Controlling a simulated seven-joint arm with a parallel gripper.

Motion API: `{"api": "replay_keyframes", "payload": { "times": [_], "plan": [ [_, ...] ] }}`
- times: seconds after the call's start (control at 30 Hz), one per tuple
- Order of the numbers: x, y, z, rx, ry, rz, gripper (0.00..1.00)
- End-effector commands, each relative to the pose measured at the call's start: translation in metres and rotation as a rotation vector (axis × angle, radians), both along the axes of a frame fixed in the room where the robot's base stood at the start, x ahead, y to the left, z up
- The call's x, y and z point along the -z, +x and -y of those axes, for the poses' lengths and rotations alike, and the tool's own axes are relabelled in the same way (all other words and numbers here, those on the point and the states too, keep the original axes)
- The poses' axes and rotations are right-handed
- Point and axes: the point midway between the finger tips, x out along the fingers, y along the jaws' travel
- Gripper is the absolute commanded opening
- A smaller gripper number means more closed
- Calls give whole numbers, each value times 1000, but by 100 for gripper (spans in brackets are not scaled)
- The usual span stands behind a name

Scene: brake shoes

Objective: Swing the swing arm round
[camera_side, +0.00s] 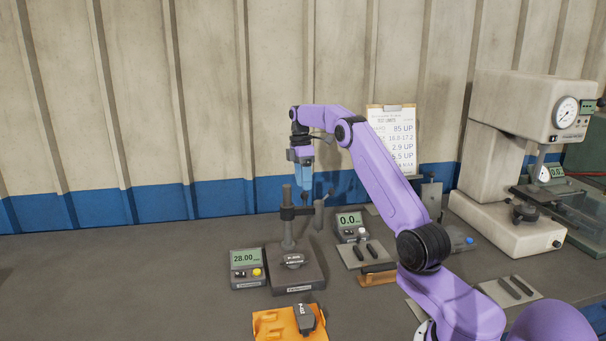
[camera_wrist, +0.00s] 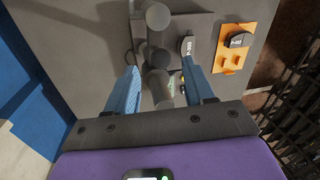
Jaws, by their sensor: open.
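The dark swing arm (camera_side: 302,211) sits on the upright column (camera_side: 287,232) of a gauge stand and reaches to the right, with an upright grey post (camera_side: 319,214) at its outer end. My gripper (camera_side: 305,186) is above and beside this post, blue fingers pointing down. In the wrist view my gripper (camera_wrist: 160,64) is open, and a tapered grey post (camera_wrist: 161,88) shows between its fingers, with no clear contact. The stand's base (camera_side: 290,277) carries a dark labelled brake shoe (camera_side: 292,260), which also shows in the wrist view (camera_wrist: 188,46).
An orange holder (camera_side: 268,326) with a dark shoe (camera_side: 304,317) stands in front. A readout box (camera_side: 246,267) showing 28.00 is at left; another (camera_side: 350,226) showing 0.0 is behind. A large press (camera_side: 510,150) stands at right. The left bench is clear.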

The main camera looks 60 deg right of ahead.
Motion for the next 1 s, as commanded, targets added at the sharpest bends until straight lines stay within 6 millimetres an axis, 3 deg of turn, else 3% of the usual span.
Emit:
{"api": "replay_keyframes", "payload": {
  "times": [0.33,1.0],
  "plan": [
    [-22,4,3,0,-1,1,53],
    [-24,4,3,0,-1,1,53]
  ]
}}
